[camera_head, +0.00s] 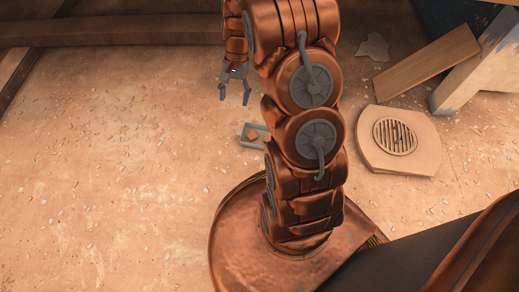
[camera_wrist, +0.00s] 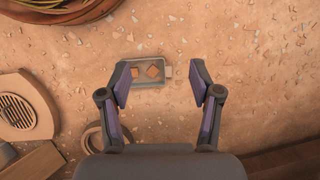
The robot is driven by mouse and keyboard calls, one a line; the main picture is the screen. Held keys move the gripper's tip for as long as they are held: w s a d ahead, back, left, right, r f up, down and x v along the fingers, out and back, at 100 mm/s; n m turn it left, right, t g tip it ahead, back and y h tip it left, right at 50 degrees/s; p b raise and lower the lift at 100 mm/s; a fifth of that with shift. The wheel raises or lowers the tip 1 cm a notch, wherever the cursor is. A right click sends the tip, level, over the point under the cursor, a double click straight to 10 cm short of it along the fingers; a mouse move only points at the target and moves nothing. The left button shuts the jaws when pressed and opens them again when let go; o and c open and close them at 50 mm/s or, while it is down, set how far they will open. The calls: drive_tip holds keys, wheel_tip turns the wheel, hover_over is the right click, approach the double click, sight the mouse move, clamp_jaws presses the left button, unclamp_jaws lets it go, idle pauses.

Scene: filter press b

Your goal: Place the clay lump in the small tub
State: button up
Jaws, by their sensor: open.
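My gripper (camera_head: 234,96) is open and empty, above the floor left of my arm in the head view. In the wrist view its fingers (camera_wrist: 161,84) stand wide apart. Beyond them a small grey tray (camera_wrist: 167,72) lies on the floor, holding two orange-brown pieces: a left one (camera_wrist: 136,71) and a right one (camera_wrist: 155,72). I cannot tell which is the clay lump. The tray (camera_head: 256,147) also shows in the head view, partly beside my arm. A round, ring-like rim (camera_wrist: 82,142), possibly the small tub, is partly hidden by my left finger.
A tan panel with a round grille (camera_head: 394,135) lies right of my arm. A wooden plank (camera_head: 427,62) and a pale block (camera_head: 480,75) are behind it. A flat pale scrap (camera_head: 373,47) lies near the plank. The floor at left is open, with small chips.

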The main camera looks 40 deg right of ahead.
drive_tip(key=s+a+r+n+g+h, duration=0.1)
drive_tip(key=s+a+r+n, duration=0.4)
drive_tip(key=s+a+r, duration=0.55)
drive_tip(key=s+r+n+h, duration=0.1)
drive_tip(key=s+r+n, duration=0.1)
drive_tip(key=s, duration=0.6)
drive_tip(key=s+r+n+h, duration=0.1)
drive_tip(key=s+r+n, duration=0.2)
drive_tip(key=s, duration=0.6)
drive_tip(key=shift+a+r+n+g, duration=0.3)
drive_tip(key=shift+a+r, duration=0.15)
drive_tip(key=shift+r, duration=0.3)
drive_tip(key=shift+r, duration=0.1)
